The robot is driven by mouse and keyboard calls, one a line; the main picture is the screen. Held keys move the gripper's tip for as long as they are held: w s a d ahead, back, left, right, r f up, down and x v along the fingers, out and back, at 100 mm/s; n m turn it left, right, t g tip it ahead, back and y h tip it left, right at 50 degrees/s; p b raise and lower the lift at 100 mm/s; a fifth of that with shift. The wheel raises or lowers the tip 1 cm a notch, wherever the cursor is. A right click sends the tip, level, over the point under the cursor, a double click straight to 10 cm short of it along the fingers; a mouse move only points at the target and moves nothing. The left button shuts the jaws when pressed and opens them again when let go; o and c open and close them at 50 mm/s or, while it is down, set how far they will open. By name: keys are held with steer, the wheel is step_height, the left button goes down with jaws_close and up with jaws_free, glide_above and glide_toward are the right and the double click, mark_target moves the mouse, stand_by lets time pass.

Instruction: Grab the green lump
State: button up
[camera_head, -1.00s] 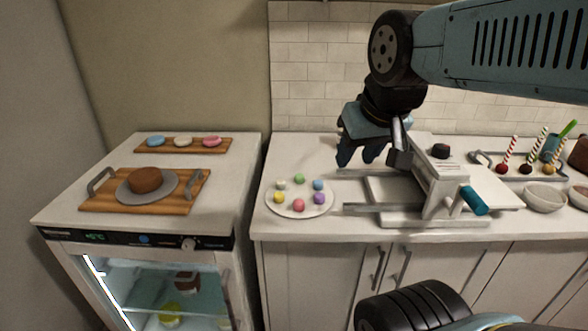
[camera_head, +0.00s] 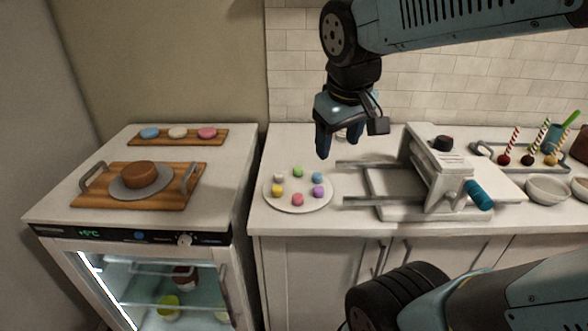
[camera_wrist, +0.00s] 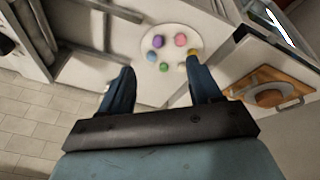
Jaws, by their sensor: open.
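The green lump (camera_head: 298,172) lies at the back of a round white plate (camera_head: 272,200), in a ring with several other coloured lumps. In the wrist view the green lump (camera_wrist: 164,67) shows between my fingers, on the side of the plate nearest them. My gripper (camera_head: 330,145) is open and empty, above the counter to the right of and behind the plate. The wrist view also shows my gripper (camera_wrist: 160,80) with its two fingers well apart. It touches none of the lumps.
A white machine with rails (camera_head: 420,185) and a teal handle stands just right of the plate. A tray of cake pops (camera_head: 515,160) and white bowls (camera_head: 546,190) are farther right. A wooden board with a brown cake (camera_head: 140,174) is on the left cabinet. The tiled wall is behind.

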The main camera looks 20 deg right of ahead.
steer(key=w+a+f+n+h, duration=0.5)
steer(key=w+a+f+n, duration=0.15)
steer(key=w+n, duration=0.35)
steer(key=w+a+f+n+h, duration=0.6)
steer(key=w+f+n, duration=0.2)
steer(key=w, duration=0.4)
glide_above(294, 173)
steer(key=s+a, duration=0.1)
steer(key=a, duration=0.3)
step_height(294, 173, down, 4)
steer(key=shift+s+f, duration=0.15)
steer(key=shift+f, duration=0.1)
steer(key=shift+f+x, duration=0.2)
steer(key=shift+x, duration=1.1)
steer(key=shift+f+x, duration=0.2)
steer(key=shift+x, duration=1.1)
steer(key=shift+s+a, duration=0.1)
steer(key=shift+a, duration=0.1)
steer(key=shift+c, duration=0.4)
steer(key=c, duration=1)
steer(key=shift+r, duration=0.1)
